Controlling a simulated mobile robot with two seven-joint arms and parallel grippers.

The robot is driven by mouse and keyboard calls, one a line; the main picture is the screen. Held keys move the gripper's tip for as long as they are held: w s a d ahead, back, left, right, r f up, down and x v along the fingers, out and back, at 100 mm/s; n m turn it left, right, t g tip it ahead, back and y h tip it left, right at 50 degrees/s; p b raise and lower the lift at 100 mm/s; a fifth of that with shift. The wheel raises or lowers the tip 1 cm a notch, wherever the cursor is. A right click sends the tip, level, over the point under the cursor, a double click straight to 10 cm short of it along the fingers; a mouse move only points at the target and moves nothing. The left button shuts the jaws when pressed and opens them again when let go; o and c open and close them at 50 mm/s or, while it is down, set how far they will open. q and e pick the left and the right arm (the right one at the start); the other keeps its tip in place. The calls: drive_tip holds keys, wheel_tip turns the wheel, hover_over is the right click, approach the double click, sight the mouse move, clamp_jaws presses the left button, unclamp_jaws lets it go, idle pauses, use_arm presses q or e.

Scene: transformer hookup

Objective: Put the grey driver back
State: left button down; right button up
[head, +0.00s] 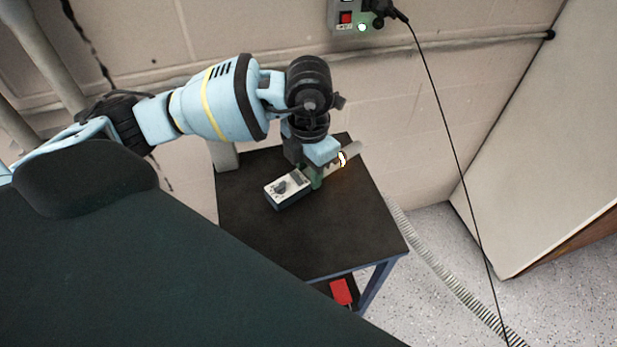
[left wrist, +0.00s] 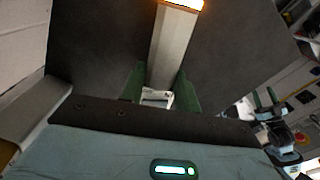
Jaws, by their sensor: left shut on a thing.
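The grey driver (head: 350,151), a pale grey bar with a bright orange glow on it, is at the back right of the small black-topped table. It also shows in the left wrist view (left wrist: 172,50), running away from between the green fingers. My left gripper (head: 316,180) points down over the table, shut on its near end. Whether the driver touches the tabletop is unclear. My right gripper (left wrist: 264,97) shows small at the right of the left wrist view, its green fingers apart and empty.
A white-faced meter with a dial (head: 286,189) is right beside my left fingers. The small table (head: 310,240) is clear in front. A grey box (head: 223,155) stands at its back left, and a red item (head: 341,291) lies below. A cable (head: 440,110) hangs from a wall box (head: 348,17).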

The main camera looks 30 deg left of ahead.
sight(309, 171)
use_arm(q)
drive_tip(key=shift+f, duration=1.45)
drive_tip(key=c, duration=1)
unclamp_jaws()
drive_tip(key=shift+c, duration=0.2)
wheel_tip(309, 171, up, 12)
